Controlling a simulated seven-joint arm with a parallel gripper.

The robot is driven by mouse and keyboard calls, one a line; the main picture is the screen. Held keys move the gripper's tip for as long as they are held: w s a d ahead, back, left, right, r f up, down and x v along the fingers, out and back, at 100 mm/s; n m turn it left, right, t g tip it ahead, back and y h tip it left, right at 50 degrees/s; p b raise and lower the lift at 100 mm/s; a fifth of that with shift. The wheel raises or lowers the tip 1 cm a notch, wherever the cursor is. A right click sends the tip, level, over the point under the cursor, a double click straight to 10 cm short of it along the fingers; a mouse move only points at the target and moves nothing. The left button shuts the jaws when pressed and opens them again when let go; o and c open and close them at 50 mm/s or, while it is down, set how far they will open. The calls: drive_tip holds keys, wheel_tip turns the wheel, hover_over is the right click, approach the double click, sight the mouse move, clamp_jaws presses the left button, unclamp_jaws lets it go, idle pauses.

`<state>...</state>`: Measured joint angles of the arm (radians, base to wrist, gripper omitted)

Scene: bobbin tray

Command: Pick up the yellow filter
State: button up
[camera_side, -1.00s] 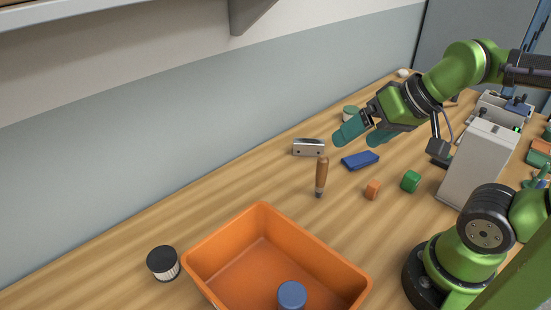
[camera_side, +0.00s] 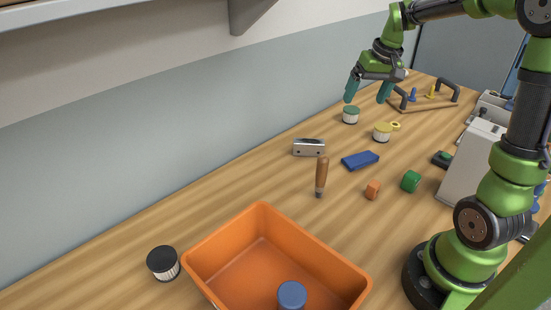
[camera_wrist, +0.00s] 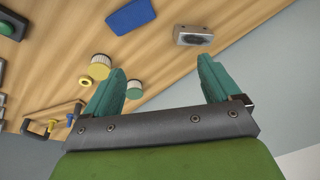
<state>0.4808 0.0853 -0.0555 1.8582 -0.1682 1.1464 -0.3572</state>
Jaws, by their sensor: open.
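The yellow filter (camera_side: 382,132), a short white pleated cylinder with a yellow top, stands on the table in the side view. In the wrist view the yellow filter (camera_wrist: 99,68) lies left of the fingers. My gripper (camera_side: 368,93) is open and empty, raised above the table and up and to the left of the yellow filter. In the wrist view my gripper (camera_wrist: 168,75) has its teal fingers wide apart with nothing between them. A green-topped filter (camera_side: 350,115) stands left of the yellow one; in the wrist view the green filter (camera_wrist: 134,89) is partly behind the left finger.
A small yellow ring (camera_side: 395,125) is beside the yellow filter. A blue block (camera_side: 360,160), a metal block (camera_side: 309,148) and a wooden-handled tool (camera_side: 321,175) lie nearer. An orange bin (camera_side: 262,215) and black-topped filter (camera_side: 163,263) are in front. A wall bounds the left.

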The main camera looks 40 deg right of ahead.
sight(384, 126)
drive_tip(key=w+d+f+n+g, duration=0.1)
drive_tip(key=d+f+n, duration=0.15)
drive_tip(key=d, duration=0.75)
drive_tip(key=d+f+n+g, duration=0.2)
drive_tip(key=d+n, duration=0.1)
drive_tip(key=d, duration=0.6)
wheel_tip(384, 126, down, 10)
drive_tip(key=shift+d+f, duration=0.15)
drive_tip(key=shift+f, duration=0.05)
drive_tip(key=shift+w+d+f, duration=0.15)
drive_tip(key=shift+f, duration=1.35)
drive_tip(key=shift+w+d+f, duration=0.1)
drive_tip(key=shift+f, duration=1.35)
drive_tip(key=shift+c, duration=0.3)
drive_tip(key=c, duration=1)
